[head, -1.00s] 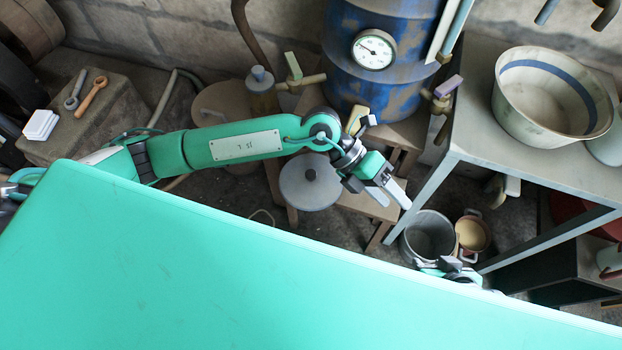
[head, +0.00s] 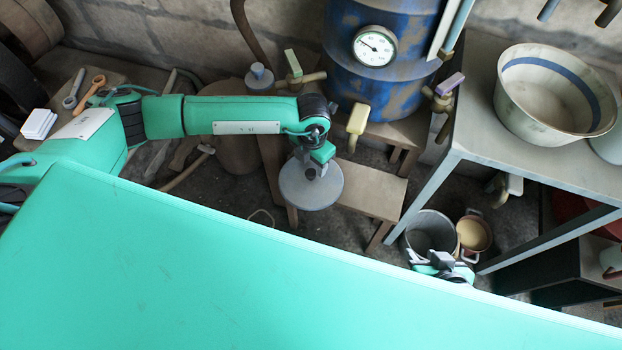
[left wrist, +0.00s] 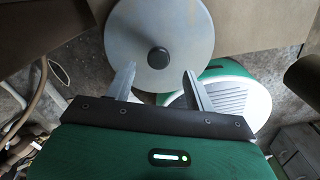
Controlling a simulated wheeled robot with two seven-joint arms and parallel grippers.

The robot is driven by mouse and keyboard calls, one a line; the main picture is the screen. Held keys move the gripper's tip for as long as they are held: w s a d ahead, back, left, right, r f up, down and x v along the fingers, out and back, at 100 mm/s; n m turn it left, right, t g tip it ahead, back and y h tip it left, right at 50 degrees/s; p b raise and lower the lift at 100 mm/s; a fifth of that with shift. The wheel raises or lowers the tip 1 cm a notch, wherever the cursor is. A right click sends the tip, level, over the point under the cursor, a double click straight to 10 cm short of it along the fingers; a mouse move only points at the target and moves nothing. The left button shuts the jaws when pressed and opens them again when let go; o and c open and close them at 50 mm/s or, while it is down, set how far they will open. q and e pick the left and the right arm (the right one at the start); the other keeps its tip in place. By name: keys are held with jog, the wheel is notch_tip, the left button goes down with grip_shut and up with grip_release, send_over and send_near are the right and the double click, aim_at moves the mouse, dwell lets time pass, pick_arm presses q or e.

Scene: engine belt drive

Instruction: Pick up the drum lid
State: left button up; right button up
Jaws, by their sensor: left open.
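The drum lid (head: 312,190) is a round grey disc at the edge of a low wooden stool. In the left wrist view the drum lid (left wrist: 185,25) shows with a dark round knob (left wrist: 158,57) at its middle. My left gripper (head: 312,172) is over the lid and hides its knob in the head view. In the left wrist view the left gripper (left wrist: 160,88) is open and empty, its two fingers on either side of the knob and short of it.
A blue drum (head: 385,70) with a gauge stands behind, with a yellow-handled tap (head: 357,120) near my left arm. A grey table (head: 480,125) holding a bowl is to the right. A metal pot (head: 430,225) stands on the floor below it.

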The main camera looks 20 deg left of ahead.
aim_at(311, 172)
pick_arm(q)
jog(key=shift+a+f+b, duration=0.1)
jog(key=shift+f+b, duration=0.35)
jog(key=shift+f, duration=2.35)
pick_arm(e)
jog(key=shift+w+a+f+t+y, duration=0.1)
jog(key=shift+w+a+t+y, duration=0.15)
jog(key=shift+a+t, duration=0.2)
jog(key=shift+w+a+t+y, duration=0.2)
jog(key=shift+a+t, duration=0.15)
jog(key=shift+a, duration=0.15)
pick_arm(q)
jog(key=shift+c, duration=0.4)
grip_shut()
